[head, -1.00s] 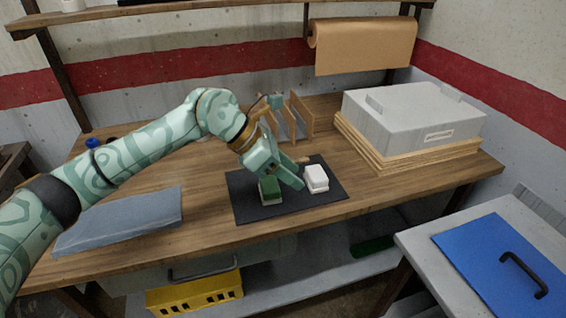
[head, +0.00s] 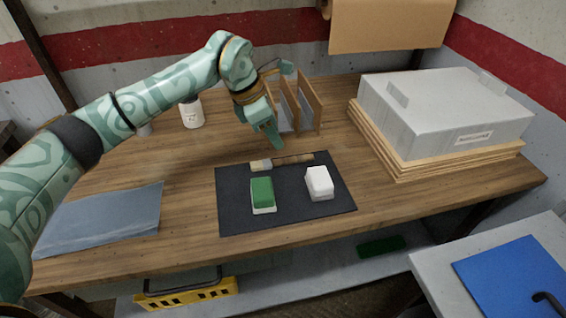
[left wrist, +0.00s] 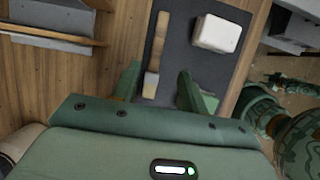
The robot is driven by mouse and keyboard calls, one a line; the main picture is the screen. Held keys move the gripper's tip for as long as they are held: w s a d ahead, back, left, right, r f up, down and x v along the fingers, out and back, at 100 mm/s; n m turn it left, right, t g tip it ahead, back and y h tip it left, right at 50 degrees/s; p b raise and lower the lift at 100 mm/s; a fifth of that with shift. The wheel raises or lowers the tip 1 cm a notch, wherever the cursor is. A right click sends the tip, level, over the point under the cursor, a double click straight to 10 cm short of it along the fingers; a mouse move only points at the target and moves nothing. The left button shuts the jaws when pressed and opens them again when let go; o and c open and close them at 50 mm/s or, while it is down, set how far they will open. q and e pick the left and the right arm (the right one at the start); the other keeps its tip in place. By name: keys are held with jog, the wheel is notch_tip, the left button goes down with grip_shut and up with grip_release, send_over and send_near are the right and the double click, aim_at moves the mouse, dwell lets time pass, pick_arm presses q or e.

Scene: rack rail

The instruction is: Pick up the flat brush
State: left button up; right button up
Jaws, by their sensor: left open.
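The flat brush (head: 281,162) lies along the back edge of the dark mat (head: 235,219), with its wooden handle to the right and pale bristles to the left. In the left wrist view the brush (left wrist: 157,48) lies beyond the fingers, handle away from me, bristle end close to the gap between them. My left gripper (head: 265,138) is above and just behind the brush, pointing down, apart from it. In the left wrist view the left gripper (left wrist: 158,82) has its fingers spread, with nothing between them. My right gripper is in neither current view.
On the mat are a green-topped block (head: 262,194) and a white block (head: 319,183). An upright wooden rack (head: 308,100) stands close behind my left gripper. A grey box (head: 445,110) on boards is right; a blue-grey sheet (head: 100,220) and white jar (head: 191,113) are left.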

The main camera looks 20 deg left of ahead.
aim_at(288, 159)
pick_arm(q)
jog(key=x, duration=0.3)
jog(key=shift+w, duration=0.1)
jog(key=shift+f+b, duration=0.2)
jog(key=shift+b, duration=0.1)
jog(key=shift+d+f, duration=0.1)
jog(key=shift+f, duration=0.15)
jog(key=x, duration=0.1)
jog(key=b+x, duration=0.1)
jog(key=x, duration=0.1)
jog(key=b+x, duration=0.1)
jog(key=x, duration=0.1)
jog(key=shift+w+a, duration=0.15)
jog(key=shift+a, duration=0.15)
jog(key=shift+r, duration=0.1)
pick_arm(e)
notch_tip(288, 159, down, 3)
pick_arm(q)
grip_shut()
